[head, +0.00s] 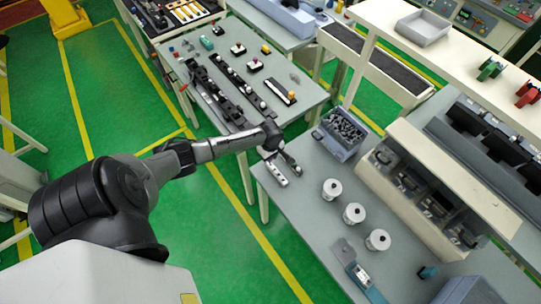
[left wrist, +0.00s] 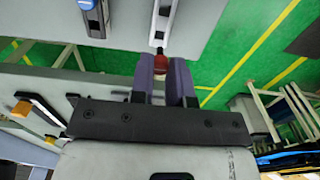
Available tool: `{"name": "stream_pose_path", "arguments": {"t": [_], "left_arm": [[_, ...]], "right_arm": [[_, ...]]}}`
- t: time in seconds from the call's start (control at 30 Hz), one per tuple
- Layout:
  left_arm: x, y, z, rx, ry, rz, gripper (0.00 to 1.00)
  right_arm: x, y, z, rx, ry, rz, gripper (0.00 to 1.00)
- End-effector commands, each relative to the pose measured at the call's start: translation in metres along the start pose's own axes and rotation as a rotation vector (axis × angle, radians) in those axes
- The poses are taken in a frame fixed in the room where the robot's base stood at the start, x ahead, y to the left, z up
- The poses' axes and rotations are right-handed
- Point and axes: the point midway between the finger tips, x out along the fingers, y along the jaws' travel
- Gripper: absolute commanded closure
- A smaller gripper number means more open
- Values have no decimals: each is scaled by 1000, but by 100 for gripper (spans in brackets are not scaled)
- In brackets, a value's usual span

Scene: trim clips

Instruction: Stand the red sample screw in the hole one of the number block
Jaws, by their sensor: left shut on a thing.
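My left gripper (head: 266,152) reaches over the near table at its left corner. In the left wrist view its two purple fingers (left wrist: 162,80) are shut on the red sample screw (left wrist: 160,62), whose red part shows between the fingertips. A long pale block (head: 277,174), seemingly the number block, lies flat on the table just beyond the fingertips. It also shows in the left wrist view (left wrist: 164,20), its near end close to the screw. I cannot tell whether the screw touches the block or is above it. The hole numbers are too small to read. My right gripper is out of view.
A dark piece with a light end (head: 292,164) lies just right of the block. A bin of small parts (head: 341,134) and three white cylinders (head: 354,213) stand farther right. Another table (head: 222,60) with several clips is behind. Bare tabletop lies between block and cylinders.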

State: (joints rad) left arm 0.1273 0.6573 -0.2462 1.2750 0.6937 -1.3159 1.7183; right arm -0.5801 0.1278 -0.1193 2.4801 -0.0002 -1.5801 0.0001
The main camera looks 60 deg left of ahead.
Motion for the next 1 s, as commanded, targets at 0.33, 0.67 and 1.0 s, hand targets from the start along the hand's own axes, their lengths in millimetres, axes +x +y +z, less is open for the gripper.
{"name": "stream_pose_path", "arguments": {"t": [0.33, 0.67, 1.0], "left_arm": [[-1, 0, 0, -1, -1, 1, 100], [6, 0, 0, 0, 0, 0, 100], [12, 0, 0, 0, 0, 0, 100]], "right_arm": [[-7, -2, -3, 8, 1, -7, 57], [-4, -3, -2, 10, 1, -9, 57], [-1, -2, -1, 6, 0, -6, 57]]}}
